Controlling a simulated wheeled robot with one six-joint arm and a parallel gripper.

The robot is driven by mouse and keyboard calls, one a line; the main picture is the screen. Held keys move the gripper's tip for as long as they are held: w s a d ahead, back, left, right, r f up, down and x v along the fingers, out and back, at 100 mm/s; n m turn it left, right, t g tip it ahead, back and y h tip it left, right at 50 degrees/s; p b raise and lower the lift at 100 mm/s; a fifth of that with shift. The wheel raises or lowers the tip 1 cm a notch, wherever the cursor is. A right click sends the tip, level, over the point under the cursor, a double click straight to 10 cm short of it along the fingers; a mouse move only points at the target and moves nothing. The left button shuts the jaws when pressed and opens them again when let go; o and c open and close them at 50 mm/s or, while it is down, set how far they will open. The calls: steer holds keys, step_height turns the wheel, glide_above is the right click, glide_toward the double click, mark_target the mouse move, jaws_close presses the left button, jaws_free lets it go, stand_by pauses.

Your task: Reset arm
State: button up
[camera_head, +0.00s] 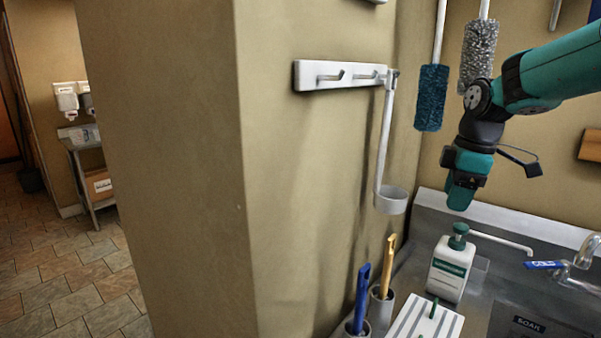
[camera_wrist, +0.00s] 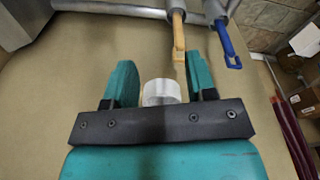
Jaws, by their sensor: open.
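My gripper (camera_head: 461,192) hangs at the end of my teal arm on the right of the head view, above and behind a white soap bottle (camera_head: 450,268) with a green pump. In the wrist view my gripper (camera_wrist: 160,68) has its two teal fingers apart. A white round piece (camera_wrist: 162,92) shows between them; it looks like the ladle's cup, and I cannot tell how far off it is. The head view shows a white ladle (camera_head: 384,140) hanging from a wall hook rail (camera_head: 340,75), its cup left of my gripper and apart from it.
A blue-handled tool (camera_head: 361,298) and a yellow-handled tool (camera_head: 388,266) stand in holders by the wall corner. A blue brush (camera_head: 431,98) and a grey brush (camera_head: 478,50) hang near my arm. A faucet (camera_head: 575,270) is at the right. The tiled floor at left is clear.

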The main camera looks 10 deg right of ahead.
steer(key=s+a+f+m+y+b, duration=0.1)
steer(key=s+a+f+m, duration=0.1)
steer(key=s+a, duration=0.8)
steer(key=s+a+f+m+g+y, duration=0.1)
steer(key=s+a+f+m+y, duration=0.1)
steer(key=s+a, duration=0.9)
steer(key=s+f+m, duration=0.1)
steer(key=s, duration=0.5)
steer(key=shift+b, duration=0.35)
